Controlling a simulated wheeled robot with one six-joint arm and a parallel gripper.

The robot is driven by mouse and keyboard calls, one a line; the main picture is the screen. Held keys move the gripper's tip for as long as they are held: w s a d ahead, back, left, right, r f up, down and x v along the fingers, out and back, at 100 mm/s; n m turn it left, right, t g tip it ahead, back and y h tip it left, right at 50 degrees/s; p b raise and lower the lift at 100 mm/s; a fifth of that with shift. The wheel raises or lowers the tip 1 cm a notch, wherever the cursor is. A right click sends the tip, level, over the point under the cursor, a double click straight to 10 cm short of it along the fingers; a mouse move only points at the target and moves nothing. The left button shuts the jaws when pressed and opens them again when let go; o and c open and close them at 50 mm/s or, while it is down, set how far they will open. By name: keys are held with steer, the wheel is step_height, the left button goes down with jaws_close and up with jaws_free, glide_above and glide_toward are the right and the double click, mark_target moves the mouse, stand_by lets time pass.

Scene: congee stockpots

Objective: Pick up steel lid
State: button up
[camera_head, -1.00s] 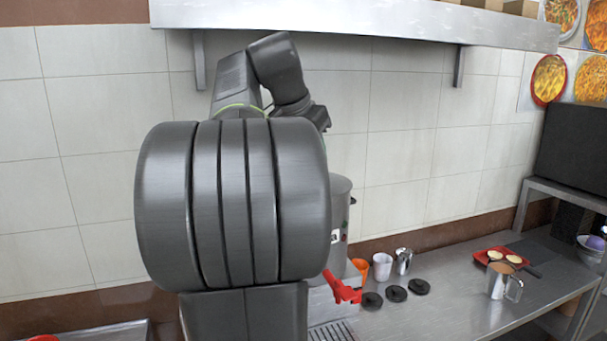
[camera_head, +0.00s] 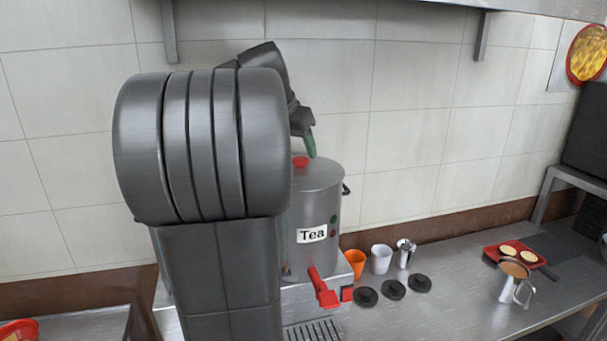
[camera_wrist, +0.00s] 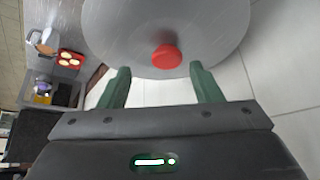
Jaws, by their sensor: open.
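The steel lid (camera_head: 318,174) sits on top of the steel pot labelled "Tea" (camera_head: 309,250). Its red knob (camera_head: 300,162) stands up at its middle. In the wrist view the round lid (camera_wrist: 120,28) fills the top, with the red knob (camera_wrist: 166,56) near its edge side toward me. My gripper (camera_head: 309,145) is above the lid, close to the knob; my arm hides part of the pot. In the wrist view my gripper's two green fingers (camera_wrist: 158,72) are apart, with the knob between their tips in the picture. Nothing is held.
A red tap (camera_head: 322,288) sticks out at the pot's front. Orange cup (camera_head: 355,264), white cup (camera_head: 381,259) and several black discs (camera_head: 393,289) stand to the right. A steel jug (camera_head: 512,279) and red tray (camera_head: 513,252) are further right. A tiled wall (camera_head: 410,110) is close behind.

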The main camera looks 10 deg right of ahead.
mark_target(300, 159)
steer(key=shift+w+p, duration=0.3)
steer(key=shift+p+x, duration=0.6)
steer(key=shift+x, duration=1.7)
steer(key=shift+w+a+r, duration=0.1)
steer(key=shift+w+a, duration=0.05)
steer(key=c, duration=1.1)
